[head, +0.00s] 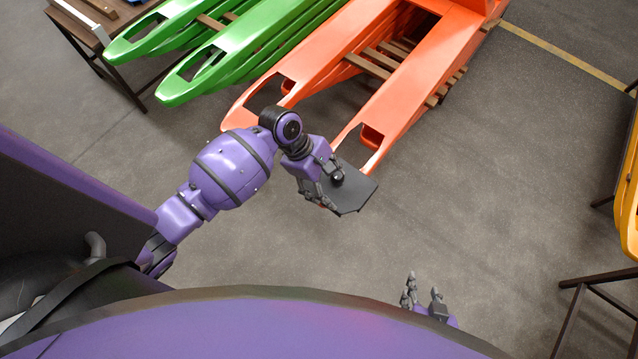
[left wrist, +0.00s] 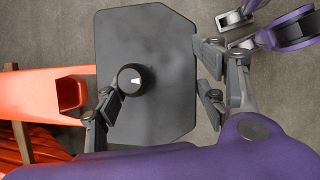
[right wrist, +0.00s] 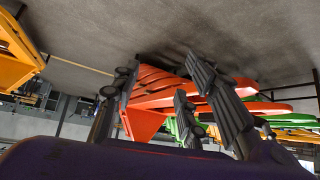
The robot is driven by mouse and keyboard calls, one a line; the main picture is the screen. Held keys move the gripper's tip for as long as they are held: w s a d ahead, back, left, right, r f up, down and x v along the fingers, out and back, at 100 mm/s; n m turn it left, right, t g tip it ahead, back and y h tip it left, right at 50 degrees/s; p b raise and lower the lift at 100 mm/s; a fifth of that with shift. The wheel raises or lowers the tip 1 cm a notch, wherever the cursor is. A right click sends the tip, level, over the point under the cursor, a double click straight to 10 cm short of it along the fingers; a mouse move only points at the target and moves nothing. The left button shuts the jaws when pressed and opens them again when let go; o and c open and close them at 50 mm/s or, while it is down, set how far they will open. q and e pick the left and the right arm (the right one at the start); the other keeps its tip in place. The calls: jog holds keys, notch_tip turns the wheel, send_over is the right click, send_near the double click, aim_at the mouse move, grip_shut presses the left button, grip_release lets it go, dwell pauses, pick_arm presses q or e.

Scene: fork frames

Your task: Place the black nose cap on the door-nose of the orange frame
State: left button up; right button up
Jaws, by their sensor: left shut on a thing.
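The black nose cap (head: 357,188) is a flat dark plate with cut corners and a round black knob (left wrist: 133,80). My left gripper (head: 328,188) is shut on it, with fingers at the knob and at the plate's edge. The orange frame (head: 415,85) has two long prongs with openings near their tips. The cap is held just in front of the right prong's tip (head: 372,140), partly overlapping it in the picture; contact cannot be told. In the left wrist view the orange prong (left wrist: 40,92) ends left of the cap. My right gripper (head: 424,288) is open and empty, low near my body.
Green frames (head: 235,50) stand left of the orange one, beside a brown table (head: 85,30). A yellow-orange frame (head: 628,190) on a dark stand (head: 590,283) is at the right edge. The grey floor (head: 500,170) between is clear.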

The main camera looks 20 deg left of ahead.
pick_arm(q)
jog(key=a+f, duration=0.1)
jog(key=w+a+f, duration=0.1)
jog(key=f, duration=0.1)
jog(key=w+a+f+b, duration=0.1)
jog(key=f, duration=0.1)
jog(key=shift+a+f, duration=0.15)
jog(key=shift+a, duration=0.05)
jog(key=f, duration=0.3)
jog(key=shift+w+a+f+b, duration=0.15)
jog(key=shift+a+f+b, duration=0.05)
jog(key=shift+b, duration=0.2)
jog(key=shift+w, duration=0.1)
jog(key=shift+f, duration=0.65)
jog(key=o, duration=1.8)
jog(key=shift+r, duration=0.15)
